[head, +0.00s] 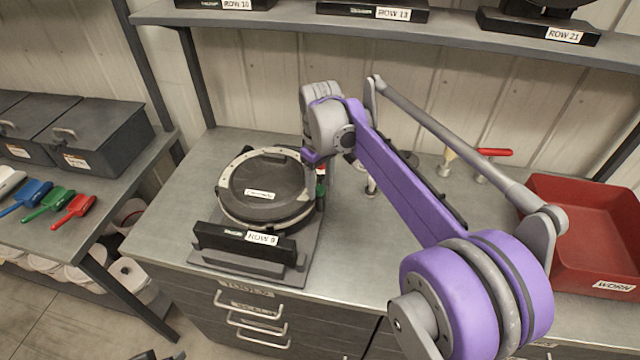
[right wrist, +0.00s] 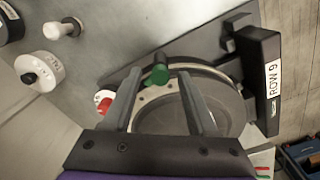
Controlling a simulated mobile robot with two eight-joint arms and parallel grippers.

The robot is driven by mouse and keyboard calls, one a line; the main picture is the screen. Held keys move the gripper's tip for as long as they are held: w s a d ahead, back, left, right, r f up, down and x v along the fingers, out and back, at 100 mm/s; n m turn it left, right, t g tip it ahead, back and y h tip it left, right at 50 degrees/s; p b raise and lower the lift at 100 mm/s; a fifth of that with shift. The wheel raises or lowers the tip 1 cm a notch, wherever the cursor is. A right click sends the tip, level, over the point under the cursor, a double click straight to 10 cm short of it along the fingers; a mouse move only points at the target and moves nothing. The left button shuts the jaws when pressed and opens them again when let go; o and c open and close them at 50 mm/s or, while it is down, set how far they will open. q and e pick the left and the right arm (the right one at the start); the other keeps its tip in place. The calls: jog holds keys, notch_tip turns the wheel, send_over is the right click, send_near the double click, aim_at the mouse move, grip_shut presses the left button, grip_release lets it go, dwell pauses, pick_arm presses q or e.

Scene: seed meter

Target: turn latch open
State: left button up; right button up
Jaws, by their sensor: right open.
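The seed meter (head: 262,186) is a round dark disc housing with a pale rim, held upright-facing on a grey stand on the bench. Its latch has a green knob (right wrist: 157,75) at the housing's right edge; the knob also shows in the head view (head: 320,190). A red-tipped white part (right wrist: 104,102) sits beside it. My right gripper (right wrist: 158,80) is open, its two fingers pointing toward the latch, with the green knob appearing between the fingertips. I cannot tell whether they touch it. In the head view the right gripper (head: 312,157) is partly hidden by its own wrist.
A black "ROW 9" block (head: 246,240) stands at the meter's front. A red "WORN" bin (head: 585,215) is at the right. A shelf (head: 400,27) crosses above. A dark shape at the bottom edge may be my left gripper.

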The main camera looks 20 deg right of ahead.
jog(key=shift+f, duration=0.2)
grip_shut()
jog(key=shift+m, duration=2.9)
grip_release()
